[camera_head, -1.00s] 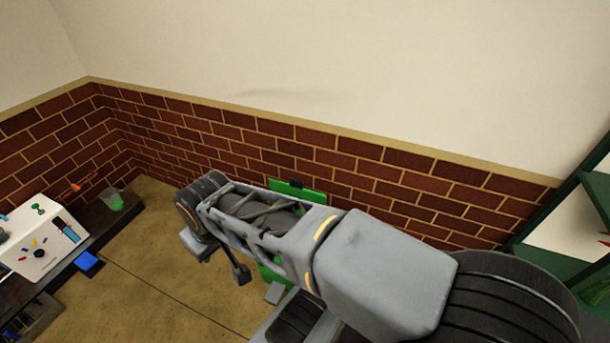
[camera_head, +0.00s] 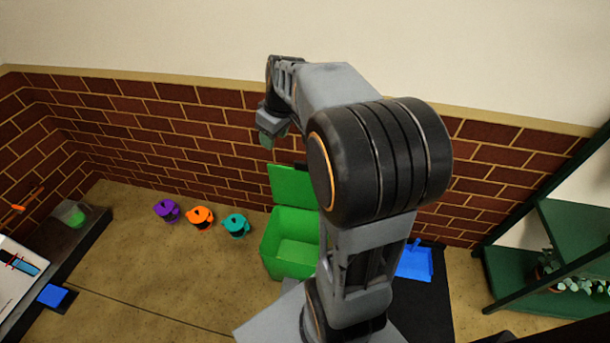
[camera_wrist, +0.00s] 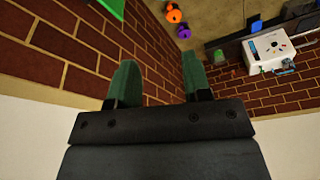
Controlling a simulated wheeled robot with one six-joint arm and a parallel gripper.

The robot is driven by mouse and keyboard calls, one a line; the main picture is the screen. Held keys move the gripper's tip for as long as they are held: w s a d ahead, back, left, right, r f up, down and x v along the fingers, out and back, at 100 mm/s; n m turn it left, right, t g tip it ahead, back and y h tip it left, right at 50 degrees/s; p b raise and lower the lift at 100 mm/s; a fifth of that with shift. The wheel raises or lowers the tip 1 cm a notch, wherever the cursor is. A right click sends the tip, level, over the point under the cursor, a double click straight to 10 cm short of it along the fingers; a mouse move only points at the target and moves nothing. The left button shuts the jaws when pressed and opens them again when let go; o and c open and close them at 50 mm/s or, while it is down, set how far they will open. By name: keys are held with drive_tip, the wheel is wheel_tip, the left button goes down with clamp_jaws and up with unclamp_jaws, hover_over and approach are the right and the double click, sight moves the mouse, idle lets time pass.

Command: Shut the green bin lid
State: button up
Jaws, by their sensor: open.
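The green bin (camera_head: 290,245) stands on the floor by the brick wall in the head view, with its inside showing. Its green lid (camera_head: 292,185) stands raised at the back, toward the wall; my arm hides the right side of both. My gripper (camera_head: 270,137) is up in front of the wall, above and a little left of the lid, apart from it. In the wrist view the two green fingers of my gripper (camera_wrist: 158,82) are spread with nothing between them. A green piece (camera_wrist: 114,7), likely the lid, shows at the top edge there.
Purple (camera_head: 167,210), orange (camera_head: 200,217) and teal (camera_head: 236,225) cans stand left of the bin. A blue dustpan-like item (camera_head: 414,262) lies on a dark mat to the right. Green shelves (camera_head: 575,240) stand far right; a bench (camera_head: 60,245) is left. Floor before the cans is clear.

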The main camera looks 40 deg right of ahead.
drive_tip(key=w+d+f+n+b, duration=0.2)
drive_tip(key=w+d+f+b, duration=0.25)
drive_tip(key=d+f, duration=0.45)
drive_tip(key=n+y+b, duration=0.1)
drive_tip(key=n+b, duration=0.1)
drive_tip(key=b, duration=0.2)
approach(303, 163)
drive_tip(key=shift+t+y, duration=0.3)
drive_tip(key=shift+t, duration=0.1)
drive_tip(key=b+x, duration=0.1)
drive_tip(key=x, duration=0.5)
drive_tip(key=b+x, duration=0.1)
drive_tip(key=x, duration=0.2)
drive_tip(key=shift+s+d+f+b, duration=0.2)
drive_tip(key=shift+d+f+b, duration=0.1)
drive_tip(key=shift+d, duration=0.1)
drive_tip(key=shift+w+a+f, duration=0.15)
drive_tip(key=shift+w+f, duration=0.05)
drive_tip(key=shift+f, duration=0.4)
drive_tip(key=shift+c, duration=0.2)
clamp_jaws()
drive_tip(key=shift+a, duration=0.1)
